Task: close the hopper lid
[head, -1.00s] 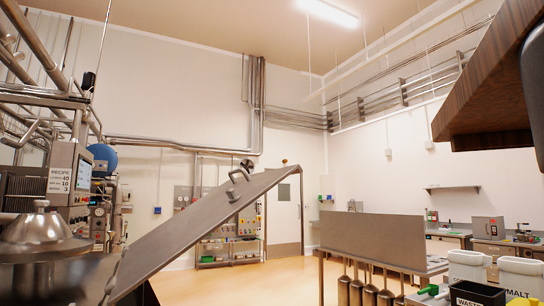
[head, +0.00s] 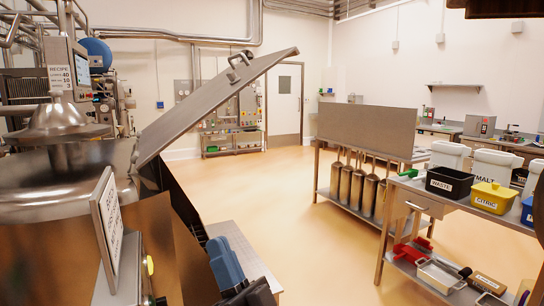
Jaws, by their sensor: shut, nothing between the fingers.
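The hopper lid (head: 205,108) is a flat grey metal plate, standing open at a slant. Its low end is at the left beside the steel vessel of the hopper (head: 45,175), and its high end points up to the right. A bar handle (head: 240,62) sits on the lid's upper face near the high end. The hinge area at the low end is partly hidden.
A sign panel (head: 107,215) and a blue object (head: 226,262) are in the foreground. A steel table with an upright panel (head: 370,133) stands right of centre. A bench with a black waste bin (head: 449,182) is at the right. The floor (head: 290,210) between is open.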

